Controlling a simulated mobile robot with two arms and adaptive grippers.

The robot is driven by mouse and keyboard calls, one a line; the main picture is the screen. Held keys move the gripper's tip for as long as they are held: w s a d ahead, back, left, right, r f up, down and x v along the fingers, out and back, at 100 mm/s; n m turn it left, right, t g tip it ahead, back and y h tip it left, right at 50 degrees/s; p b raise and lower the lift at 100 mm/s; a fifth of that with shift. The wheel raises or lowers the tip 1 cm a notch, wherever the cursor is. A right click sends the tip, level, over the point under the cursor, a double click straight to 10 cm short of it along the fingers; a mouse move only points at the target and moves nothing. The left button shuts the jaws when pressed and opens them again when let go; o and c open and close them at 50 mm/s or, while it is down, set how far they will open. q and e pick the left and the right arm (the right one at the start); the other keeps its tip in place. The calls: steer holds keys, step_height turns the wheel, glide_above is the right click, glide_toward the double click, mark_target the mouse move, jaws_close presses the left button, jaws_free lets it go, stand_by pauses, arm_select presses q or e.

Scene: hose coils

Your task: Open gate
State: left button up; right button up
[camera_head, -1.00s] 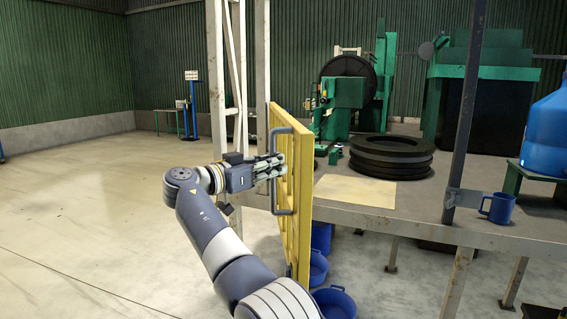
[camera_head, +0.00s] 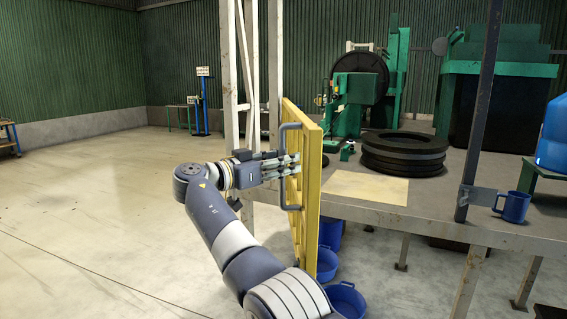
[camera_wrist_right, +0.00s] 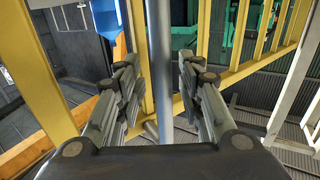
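The yellow gate (camera_head: 312,200) stands swung out, nearly edge-on to me, beside the raised platform. Its grey U-shaped handle (camera_head: 285,136) is on the left face. My right gripper (camera_head: 292,163) is at the handle, reaching in from the left. In the right wrist view, the handle's grey bar (camera_wrist_right: 160,60) runs upright between the two fingers of the right gripper (camera_wrist_right: 160,95), with a gap on each side. The fingers are apart and do not visibly press the bar. Yellow gate slats (camera_wrist_right: 203,30) show beyond. My left gripper is not in view.
The grey platform (camera_head: 430,215) lies right of the gate, with black rings (camera_head: 402,160) and a blue mug (camera_head: 512,207) on it. A pale post (camera_head: 229,60) stands behind the gate. Blue tubs (camera_head: 346,298) sit below it. The floor (camera_head: 90,210) at left is clear.

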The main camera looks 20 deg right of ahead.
steer(key=shift+a, duration=0.1)
steer(key=v, duration=0.7)
steer(key=shift+a, duration=0.15)
